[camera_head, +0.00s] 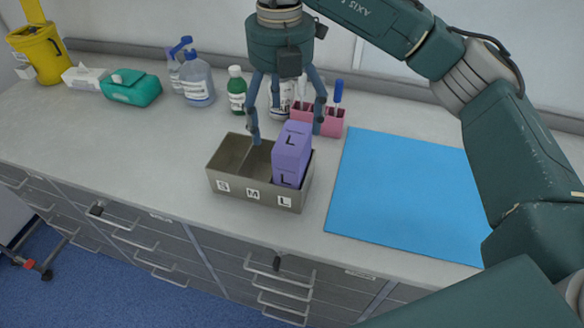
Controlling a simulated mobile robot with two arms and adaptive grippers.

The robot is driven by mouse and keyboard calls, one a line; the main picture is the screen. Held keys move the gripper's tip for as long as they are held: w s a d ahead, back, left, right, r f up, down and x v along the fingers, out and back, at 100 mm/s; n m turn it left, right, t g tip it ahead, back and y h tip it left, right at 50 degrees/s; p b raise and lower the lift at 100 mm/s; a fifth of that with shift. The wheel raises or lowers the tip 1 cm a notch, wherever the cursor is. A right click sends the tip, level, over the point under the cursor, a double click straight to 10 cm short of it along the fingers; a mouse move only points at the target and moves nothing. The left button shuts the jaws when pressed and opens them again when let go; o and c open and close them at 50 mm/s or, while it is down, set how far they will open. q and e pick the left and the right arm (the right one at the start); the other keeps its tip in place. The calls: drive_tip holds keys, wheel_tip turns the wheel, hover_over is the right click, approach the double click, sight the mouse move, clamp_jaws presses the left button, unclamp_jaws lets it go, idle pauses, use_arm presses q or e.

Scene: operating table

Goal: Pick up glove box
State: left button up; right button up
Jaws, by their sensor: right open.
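A purple glove box (291,152) marked "L" stands upright in the right compartment of a metal holder (234,188). The holder's compartments are labelled S, M and L, and the S and M compartments look empty. My right gripper (286,136) is open and points down from above, its fingers spread to either side of the glove box in the picture. It appears above and slightly behind the box; I cannot tell whether it touches it. No left gripper shows.
A blue mat (400,195) lies right of the holder. Behind stand pink pen holders (333,123), a green bottle (237,90), a clear spray bottle (197,82), a teal wipes pack (132,88) and a yellow bin (40,52). The counter left of the holder is clear.

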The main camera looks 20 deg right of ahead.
sight(285, 138)
wheel_tip(285, 138, down, 4)
drive_tip(key=shift+r+p, duration=0.1)
drive_tip(key=shift+p, duration=0.3)
drive_tip(key=shift+d+f+p, duration=0.15)
drive_tip(key=shift+f+p, duration=0.15)
drive_tip(key=shift+f, duration=0.2)
drive_tip(key=f, duration=0.1)
drive_tip(key=f+p, duration=0.1)
drive_tip(key=f, duration=0.2)
drive_tip(key=shift+w+d+f+p, duration=0.25)
drive_tip(key=shift+d+f+p, duration=0.05)
drive_tip(key=shift+f+p, duration=0.1)
drive_tip(key=shift+r, duration=0.1)
drive_tip(key=c, duration=1.5)
